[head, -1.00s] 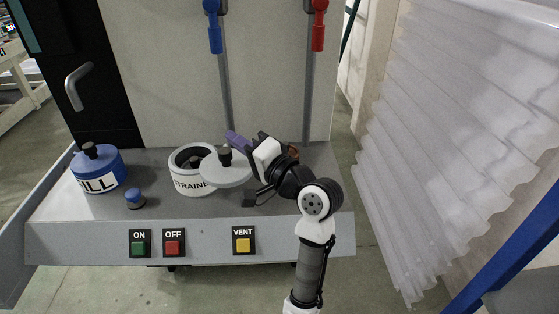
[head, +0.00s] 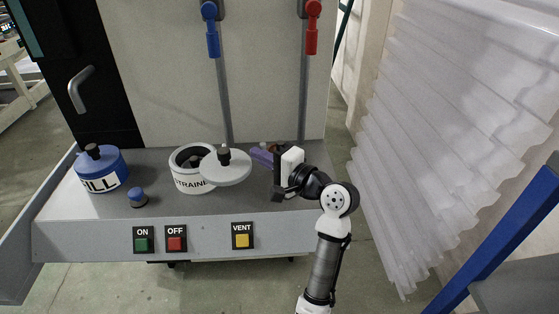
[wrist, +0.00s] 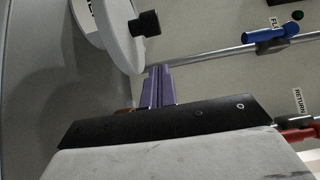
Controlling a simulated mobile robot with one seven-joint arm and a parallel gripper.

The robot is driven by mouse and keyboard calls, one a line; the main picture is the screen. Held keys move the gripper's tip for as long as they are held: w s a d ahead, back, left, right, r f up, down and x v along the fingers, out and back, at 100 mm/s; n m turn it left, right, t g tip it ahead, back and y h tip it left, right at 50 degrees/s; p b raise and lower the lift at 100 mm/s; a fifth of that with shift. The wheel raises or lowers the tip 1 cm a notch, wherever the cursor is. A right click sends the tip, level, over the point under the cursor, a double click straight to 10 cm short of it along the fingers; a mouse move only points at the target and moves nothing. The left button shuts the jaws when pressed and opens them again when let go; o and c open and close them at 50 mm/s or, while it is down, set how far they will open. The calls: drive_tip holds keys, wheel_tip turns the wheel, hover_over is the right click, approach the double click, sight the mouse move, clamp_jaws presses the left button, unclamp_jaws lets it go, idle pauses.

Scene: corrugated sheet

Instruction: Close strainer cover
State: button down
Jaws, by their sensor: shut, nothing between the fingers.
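The white strainer (head: 190,183) stands on the grey bench, its round opening partly uncovered at the left. Its pale round cover (head: 232,173) with a black knob (head: 224,154) is swung out to the right, overlapping only the right part of the strainer. In the wrist view the cover (wrist: 118,38) and its knob (wrist: 147,23) are at the top, beyond the fingertips. My gripper (head: 255,155), with purple fingers, is to the right of the cover, apart from it. The fingers (wrist: 160,72) are shut together and empty. The strainer's far side is partly hidden by the cover.
A blue FILL container (head: 101,167) and a blue-topped knob (head: 137,196) are to the left. ON, OFF and VENT buttons (head: 242,236) line the front panel. Blue (head: 211,30) and red (head: 312,27) valve handles are on pipes behind. Corrugated sheets (head: 445,130) stand at the right.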

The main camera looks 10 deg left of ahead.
sight(244, 167)
drive_tip(key=shift+s+a+p, duration=0.25)
drive_tip(key=shift+s+a, duration=0.05)
drive_tip(key=shift+a, duration=0.7)
drive_tip(key=shift+s+a+p, duration=0.25)
drive_tip(key=shift+s+a, duration=0.05)
drive_tip(key=shift+a, duration=0.65)
drive_tip(key=shift+a, duration=0.1)
